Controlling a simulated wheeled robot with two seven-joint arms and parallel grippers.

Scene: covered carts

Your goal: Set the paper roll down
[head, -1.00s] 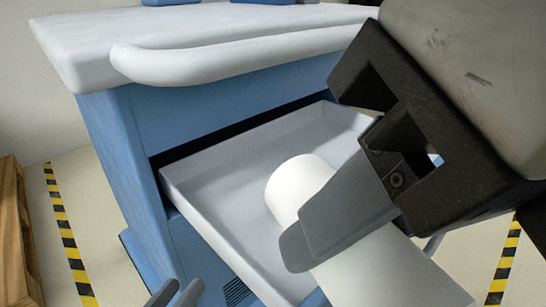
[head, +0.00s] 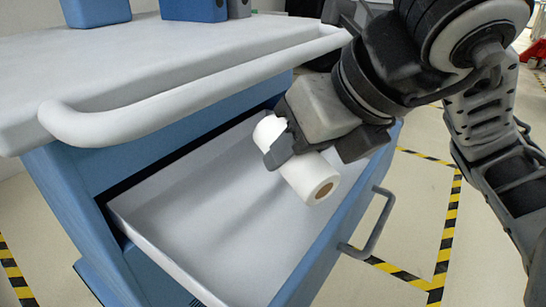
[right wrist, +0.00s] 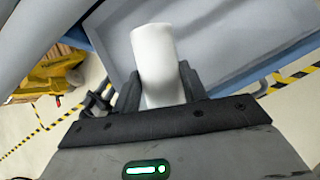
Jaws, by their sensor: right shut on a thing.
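The white paper roll (head: 310,177) is held by my right gripper (head: 292,150), which is shut around its middle. The roll is tilted, with its brown core end facing the lower right in the head view. It appears above the open drawer (head: 205,225) of the blue cart (head: 75,195); the gap beneath it is hard to judge. In the right wrist view the roll (right wrist: 157,60) stands between the two fingers (right wrist: 160,88), with the grey drawer behind it. The drawer looks empty. My left gripper is not in view.
The cart's white top (head: 170,65) with its rail (head: 200,85) overhangs the drawer's back. Blue bins (head: 95,10) stand on top. The drawer handle (head: 375,225) juts out at the front right. Yellow-black floor tape (head: 447,230) runs beyond it.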

